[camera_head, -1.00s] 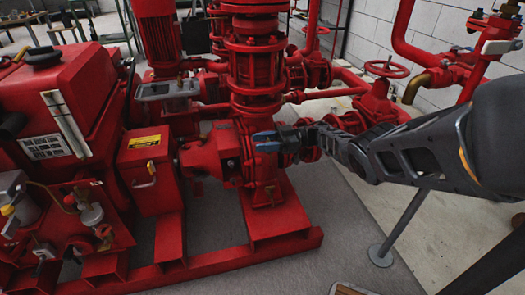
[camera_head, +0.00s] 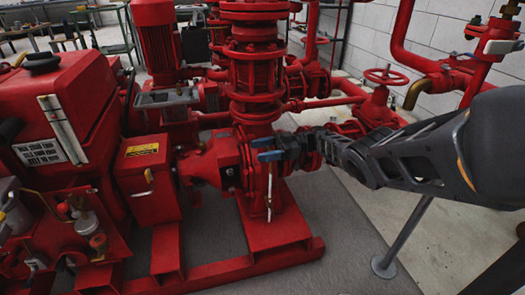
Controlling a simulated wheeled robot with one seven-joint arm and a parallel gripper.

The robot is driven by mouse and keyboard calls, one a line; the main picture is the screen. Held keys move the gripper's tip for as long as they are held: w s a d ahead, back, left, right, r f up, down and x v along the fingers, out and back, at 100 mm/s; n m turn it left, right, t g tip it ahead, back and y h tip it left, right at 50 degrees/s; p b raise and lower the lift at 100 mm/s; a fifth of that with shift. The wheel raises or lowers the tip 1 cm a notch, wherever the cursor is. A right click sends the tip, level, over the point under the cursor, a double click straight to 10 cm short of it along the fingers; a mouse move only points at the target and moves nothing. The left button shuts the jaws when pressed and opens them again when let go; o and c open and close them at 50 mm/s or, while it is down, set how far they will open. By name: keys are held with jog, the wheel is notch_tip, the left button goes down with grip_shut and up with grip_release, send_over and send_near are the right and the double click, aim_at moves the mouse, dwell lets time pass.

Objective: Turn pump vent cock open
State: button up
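My gripper (camera_head: 266,149) reaches in from the right, in front of the red pump casing (camera_head: 228,160). Its two blue fingertips point left and stand apart, one above the other, with a gap between them. I see nothing clearly held in the gap. A thin pale vertical pipe (camera_head: 269,190) runs down just below the fingertips, in front of the pump's red flange. The vent cock cannot be made out; it is too small to tell or hidden by the fingers.
A red handwheel valve (camera_head: 386,77) and red pipes stand behind my arm. A red control box (camera_head: 145,178) with a yellow label and a red engine unit (camera_head: 60,115) are at the left. A grey post base (camera_head: 384,266) stands on the floor at the right.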

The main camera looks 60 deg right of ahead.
aim_at(269, 149)
jog(key=shift+s, duration=0.1)
jog(key=b+v, duration=0.2)
jog(key=v, duration=0.4)
jog(key=shift+s+d+f+b, duration=0.15)
jog(key=shift+s+d+b, duration=0.1)
jog(key=shift+d+b, duration=0.15)
jog(key=shift+s+d, duration=0.2)
jog(key=shift+s, duration=0.1)
